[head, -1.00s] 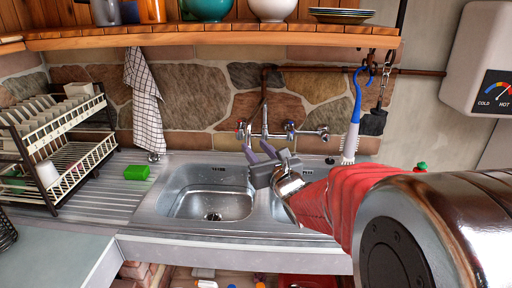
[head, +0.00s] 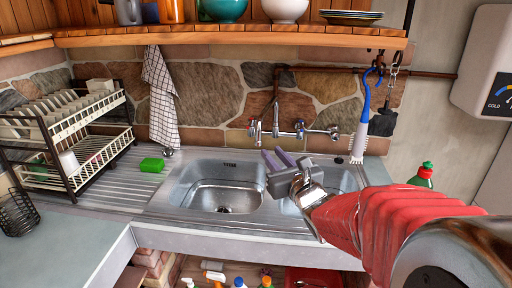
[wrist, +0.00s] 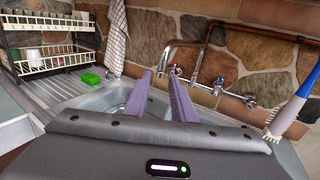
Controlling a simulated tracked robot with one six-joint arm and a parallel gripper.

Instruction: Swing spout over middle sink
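The chrome tap's spout (head: 276,117) rises at the wall behind the sink, between cross-shaped handles. In the wrist view the spout (wrist: 167,60) appears just beyond my fingertips. The steel sink has a left basin (head: 222,193) and a right basin (head: 343,181), with a divider between them. My gripper (head: 278,158) is over the divider and right basin, below and in front of the spout. In the wrist view its two purple fingers (wrist: 164,82) are apart with nothing between them. My arm hides part of the right basin.
A green sponge (head: 151,165) lies on the drainboard, left of the basins. A dish rack (head: 75,140) stands farther left. A blue-handled brush (head: 362,120) hangs right of the tap. A wooden shelf (head: 230,36) runs above.

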